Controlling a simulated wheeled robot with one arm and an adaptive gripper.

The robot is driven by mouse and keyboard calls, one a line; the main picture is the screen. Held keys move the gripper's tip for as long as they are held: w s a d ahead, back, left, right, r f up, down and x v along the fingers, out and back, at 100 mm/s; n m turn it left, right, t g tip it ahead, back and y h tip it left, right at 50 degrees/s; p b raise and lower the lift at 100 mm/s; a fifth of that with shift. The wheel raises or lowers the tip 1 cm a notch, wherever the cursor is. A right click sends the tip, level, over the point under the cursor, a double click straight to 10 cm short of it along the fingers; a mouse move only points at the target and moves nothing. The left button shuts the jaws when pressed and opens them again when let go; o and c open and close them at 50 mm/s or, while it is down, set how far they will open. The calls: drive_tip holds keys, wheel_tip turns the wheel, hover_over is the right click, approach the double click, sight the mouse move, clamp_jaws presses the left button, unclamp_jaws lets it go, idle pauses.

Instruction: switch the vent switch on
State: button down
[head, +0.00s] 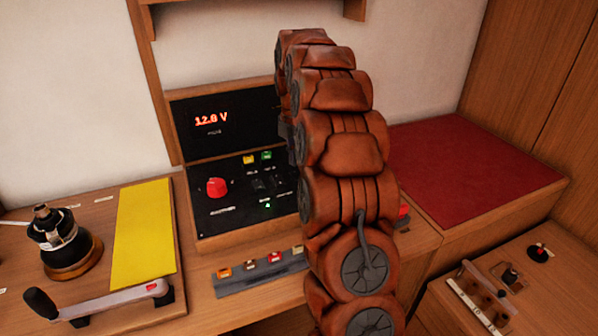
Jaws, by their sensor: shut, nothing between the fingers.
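The black control panel (232,205) stands upright at the back of the bench. It has a red knob (216,187), small dark switches (258,185), a yellow block (249,160) and a green block (266,155). A small green light glows low on the panel. The labels are too small to read, so I cannot tell which switch is the vent switch or how it is set. My reddish-brown arm covers the panel's right side. My gripper is hidden behind the arm; only a small dark edge shows at the arm's left side.
A display (225,125) above the panel reads about 12.8 V. A grey strip with coloured blocks (262,275) lies in front. A yellow sheet (142,232), a lever handle (100,302) and a black winch-like drum (62,240) are left. A red mat (470,170) is right.

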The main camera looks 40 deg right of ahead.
sight(294, 173)
drive_tip(key=shift+r+p, duration=0.85)
drive_tip(key=shift+r, duration=1.25)
drive_tip(key=shift+a, duration=0.2)
drive_tip(key=s+a+r+m, duration=0.2)
drive_tip(key=s+a+m, duration=0.8)
drive_tip(key=s+a, duration=0.7)
drive_tip(key=s+a+f+m, duration=0.2)
drive_tip(key=s+a+m, duration=0.1)
drive_tip(key=s, duration=0.3)
drive_tip(key=s+a+f+m+g, duration=0.1)
drive_tip(key=s+a+f+m, duration=0.1)
drive_tip(key=s, duration=0.5)
drive_tip(key=s+a+f+m, duration=0.2)
drive_tip(key=s+a+m, duration=0.1)
drive_tip(key=s+m, duration=0.3)
drive_tip(key=shift+s+a+g, duration=0.3)
drive_tip(key=shift+a+g, duration=0.1)
